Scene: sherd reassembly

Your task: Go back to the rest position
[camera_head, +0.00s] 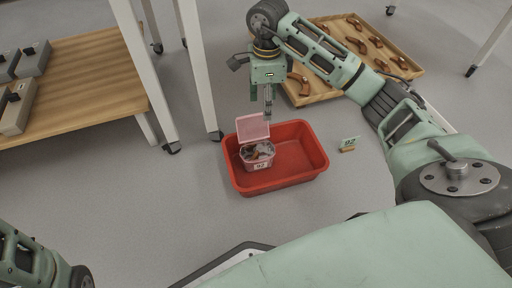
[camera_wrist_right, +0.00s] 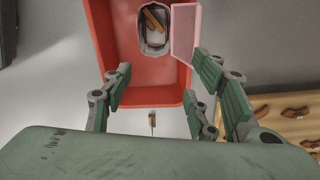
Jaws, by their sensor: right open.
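My right gripper (camera_head: 268,110) hangs above the far edge of a red tray, pointing down. In the right wrist view its fingers (camera_wrist_right: 160,88) are spread apart with nothing between them, so it is open and empty. Of my left arm, only a link shows at the lower left of the head view; its gripper is out of view.
The red tray (camera_head: 310,172) on the floor holds a pink box (camera_head: 262,165) with its lid (camera_head: 253,128) raised, containing sherds. A small numbered tag (camera_head: 349,144) stands right of it. A wooden tray (camera_head: 410,68) with several brown sherds lies behind. A wooden table (camera_head: 95,75) stands left.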

